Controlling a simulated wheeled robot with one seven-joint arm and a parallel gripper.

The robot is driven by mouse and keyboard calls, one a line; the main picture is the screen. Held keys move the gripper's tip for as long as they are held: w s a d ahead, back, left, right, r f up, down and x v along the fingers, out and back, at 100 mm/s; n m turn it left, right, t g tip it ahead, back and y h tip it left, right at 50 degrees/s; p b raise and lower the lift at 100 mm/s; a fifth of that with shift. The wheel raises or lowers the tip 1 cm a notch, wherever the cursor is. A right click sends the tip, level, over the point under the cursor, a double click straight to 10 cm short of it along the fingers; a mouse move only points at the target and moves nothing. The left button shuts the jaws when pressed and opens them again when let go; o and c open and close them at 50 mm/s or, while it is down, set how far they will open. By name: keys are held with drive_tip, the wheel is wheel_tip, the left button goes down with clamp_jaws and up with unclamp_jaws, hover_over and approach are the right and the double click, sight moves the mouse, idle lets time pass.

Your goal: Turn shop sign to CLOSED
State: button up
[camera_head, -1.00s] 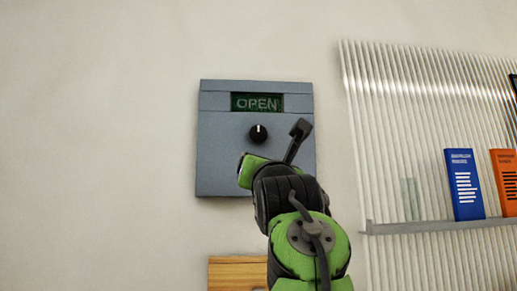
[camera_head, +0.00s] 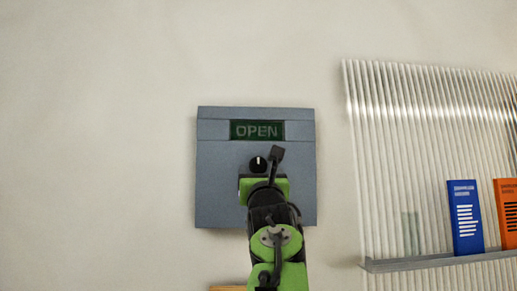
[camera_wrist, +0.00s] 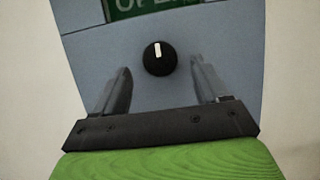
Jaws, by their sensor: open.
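The shop sign is a grey-blue panel (camera_head: 216,190) on the wall, with a green display reading OPEN (camera_head: 257,130) near its top. Below the display is a round black knob (camera_head: 258,164) with a white mark pointing up. In the wrist view the knob (camera_wrist: 159,58) sits just beyond the fingertips, between their lines, and the lower edge of the display (camera_wrist: 150,8) shows above it. My gripper (camera_wrist: 163,82) is open and empty, its fingers on either side below the knob. In the head view my arm hides the panel's lower middle.
A ribbed white panel (camera_head: 390,160) stands to the right, with a grey shelf (camera_head: 430,262) holding a blue book (camera_head: 466,217) and an orange book (camera_head: 507,212). A wooden edge (camera_head: 226,288) shows at the bottom. The wall left of the sign is bare.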

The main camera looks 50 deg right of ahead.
sight(258, 166)
drive_tip(key=p+x, duration=0.2)
drive_tip(key=x, duration=0.2)
drive_tip(key=shift+w+d+r+p, duration=0.2)
drive_tip(key=shift+w+r+p, duration=0.05)
drive_tip(key=shift+p, duration=0.1)
drive_tip(key=shift+f, duration=0.1)
drive_tip(key=c, duration=1)
